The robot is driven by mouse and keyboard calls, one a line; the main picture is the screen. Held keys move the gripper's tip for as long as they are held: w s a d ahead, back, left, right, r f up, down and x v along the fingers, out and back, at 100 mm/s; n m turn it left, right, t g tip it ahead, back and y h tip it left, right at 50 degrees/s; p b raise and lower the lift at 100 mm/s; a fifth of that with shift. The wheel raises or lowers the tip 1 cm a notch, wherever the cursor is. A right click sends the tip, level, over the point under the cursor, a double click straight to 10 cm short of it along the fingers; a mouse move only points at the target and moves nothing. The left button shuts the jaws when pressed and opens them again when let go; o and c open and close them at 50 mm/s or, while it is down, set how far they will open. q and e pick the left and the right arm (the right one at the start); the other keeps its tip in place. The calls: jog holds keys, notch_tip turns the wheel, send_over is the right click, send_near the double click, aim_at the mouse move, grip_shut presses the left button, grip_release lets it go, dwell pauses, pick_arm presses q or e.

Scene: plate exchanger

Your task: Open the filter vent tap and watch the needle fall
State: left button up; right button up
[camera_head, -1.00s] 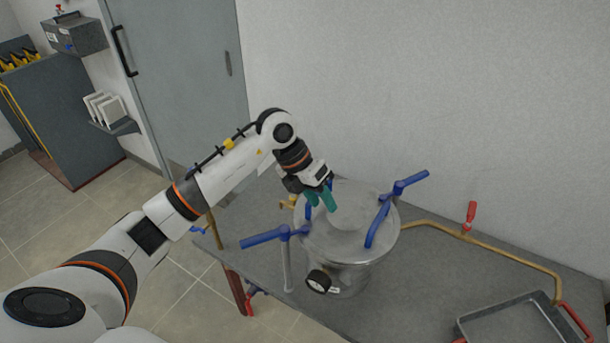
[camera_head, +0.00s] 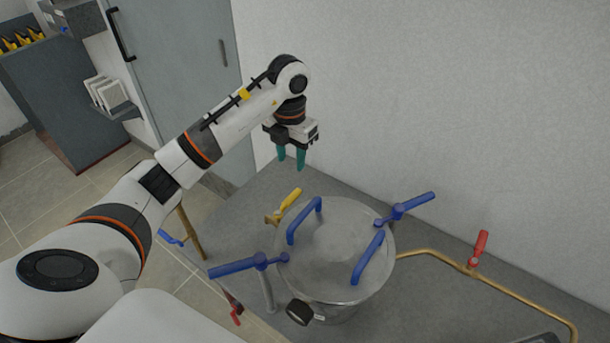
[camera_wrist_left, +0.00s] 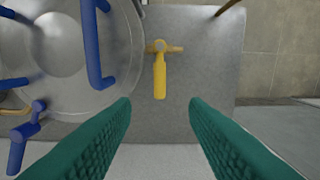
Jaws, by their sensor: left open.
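The steel filter housing (camera_head: 338,235) stands on the grey table with blue handles on its lid. The vent tap with a yellow lever (camera_head: 290,199) sits at its back left side. In the left wrist view the yellow lever (camera_wrist_left: 160,78) lies ahead, between my green fingers and apart from them. My left gripper (camera_head: 291,165) is open and empty, pointing down above the table behind the tap. The black pressure gauge (camera_head: 299,312) is at the front of the housing, turned away so its needle cannot be read. My right gripper is not in view.
Blue levers (camera_head: 240,266) and (camera_head: 407,206) stick out either side of the housing. A brass pipe with a red-handled valve (camera_head: 480,247) runs along the right. The wall is close behind the table; bare table (camera_head: 255,200) lies left of the tap.

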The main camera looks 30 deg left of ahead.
pick_arm(q)
send_over(293, 194)
jog(key=f, duration=0.4)
jog(key=shift+s+d+f, duration=0.1)
jog(key=shift+s+f, duration=0.25)
jog(key=f, duration=0.2)
jog(key=f+p, duration=0.1)
jog(key=f, duration=0.1)
jog(key=f+p, duration=0.1)
jog(key=shift+w+f, duration=0.3)
jog(key=shift+f, duration=0.1)
jog(key=shift+f+p, duration=0.3)
jog(key=shift+f, duration=0.05)
jog(key=shift+s+f, duration=0.1)
jog(key=shift+f, duration=0.2)
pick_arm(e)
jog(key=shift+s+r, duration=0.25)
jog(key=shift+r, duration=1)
